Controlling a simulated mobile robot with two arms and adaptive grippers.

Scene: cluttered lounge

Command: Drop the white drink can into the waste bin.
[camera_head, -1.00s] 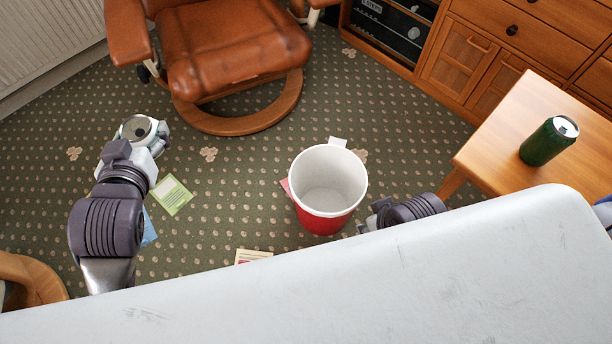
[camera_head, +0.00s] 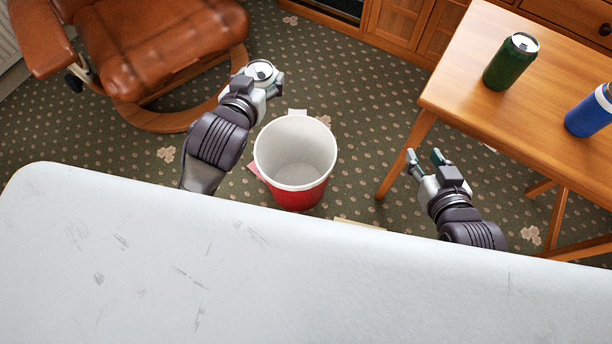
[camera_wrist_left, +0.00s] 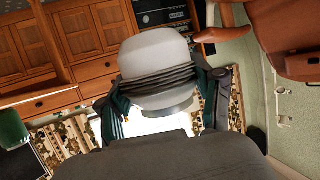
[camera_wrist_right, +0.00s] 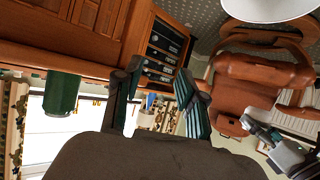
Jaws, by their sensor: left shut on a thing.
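The white drink can (camera_head: 261,70) is in my left gripper (camera_head: 264,82), its silver top facing up in the head view. The left wrist view shows the can (camera_wrist_left: 155,55) between the two fingers of my left gripper (camera_wrist_left: 160,95). The waste bin (camera_head: 295,160), red outside and white inside, stands on the carpet just right of and below the left gripper in the picture. The visible inside of the bin looks empty. My right gripper (camera_head: 427,160) is open and empty, right of the bin beside the wooden table; its spread fingers also show in the right wrist view (camera_wrist_right: 160,95).
A wooden table (camera_head: 455,85) at the right bears a green can (camera_head: 511,61) and a blue-and-white bottle (camera_head: 592,110). A brown leather chair (camera_head: 160,40) stands at the upper left. Papers lie around the bin. A white surface (camera_head: 300,280) fills the foreground.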

